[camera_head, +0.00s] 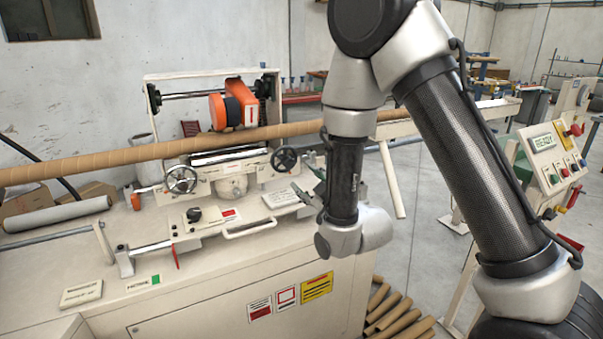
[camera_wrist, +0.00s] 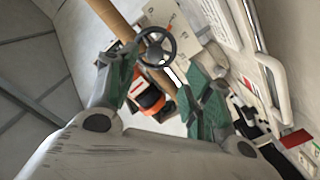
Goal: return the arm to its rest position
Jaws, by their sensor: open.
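My arm stands bent over the right end of the winder bench (camera_head: 60,260) in the head view, with its wrist low beside the bench's front right part. My gripper (camera_wrist: 163,72) is open and empty in the wrist view, with green pads on both fingers. Between the fingers I see a black handwheel (camera_wrist: 156,46) and an orange-and-black unit (camera_wrist: 150,98) beyond; I cannot tell the exact gap to them. In the head view the gripper is mostly hidden behind my wrist.
A long brown tube (camera_head: 100,161) crosses the machine behind my arm. Handwheels (camera_head: 181,180) and a front handle (camera_head: 250,229) stick out from the bench. A control panel (camera_head: 550,160) stands at right. Loose tubes (camera_head: 398,318) lie on the floor below.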

